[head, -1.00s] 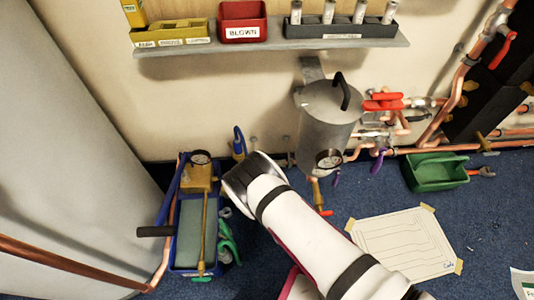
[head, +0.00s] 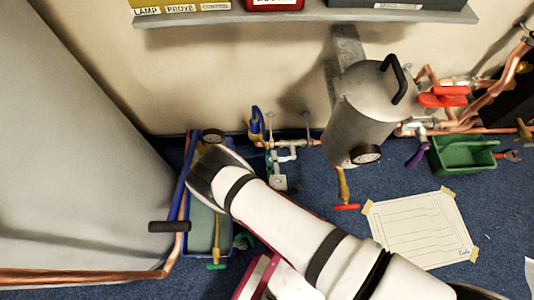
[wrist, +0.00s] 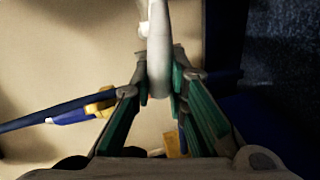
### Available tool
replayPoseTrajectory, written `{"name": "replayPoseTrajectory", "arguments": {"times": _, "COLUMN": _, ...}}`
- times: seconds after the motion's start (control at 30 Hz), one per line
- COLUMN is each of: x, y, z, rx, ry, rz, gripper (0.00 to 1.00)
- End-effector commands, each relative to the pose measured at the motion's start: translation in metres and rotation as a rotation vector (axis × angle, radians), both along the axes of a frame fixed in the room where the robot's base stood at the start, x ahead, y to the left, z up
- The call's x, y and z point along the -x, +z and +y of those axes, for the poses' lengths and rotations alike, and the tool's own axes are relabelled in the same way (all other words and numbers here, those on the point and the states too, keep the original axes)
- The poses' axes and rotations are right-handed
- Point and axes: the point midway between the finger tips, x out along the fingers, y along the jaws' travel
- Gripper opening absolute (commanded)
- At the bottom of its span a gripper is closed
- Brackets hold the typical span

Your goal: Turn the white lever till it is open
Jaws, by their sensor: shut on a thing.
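A white lever (wrist: 159,45) runs down from the top of the wrist view, its rounded end between my fingers. My gripper (wrist: 161,82), with green finger pads, is shut on this lever. In the head view, my own arm hides the fingers and the lever, so I cannot tell there how far it is turned.
A blue-handled lever (head: 257,122) stands right of my arm's end. A blue tray (head: 228,234) lies below my arm. The grey tank (head: 368,105), red lever (head: 443,96), purple lever (head: 417,154) and green bin (head: 462,155) are to the right. A shelf (head: 300,17) runs above.

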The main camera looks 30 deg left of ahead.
Motion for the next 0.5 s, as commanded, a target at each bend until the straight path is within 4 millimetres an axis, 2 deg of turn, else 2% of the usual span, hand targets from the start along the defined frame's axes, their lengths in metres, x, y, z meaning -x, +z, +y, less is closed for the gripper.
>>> {"name": "replayPoseTrajectory", "arguments": {"times": 0.1, "x": 0.0005, "y": -0.0081, "z": -0.0064, "rx": 0.060, "ry": -0.001, "rz": -0.032, "gripper": 0.00}}
{"name": "replayPoseTrajectory", "arguments": {"times": 0.5, "x": -0.0006, "y": -0.0140, "z": -0.0118, "rx": 0.151, "ry": -0.004, "rz": -0.089, "gripper": 0.00}}
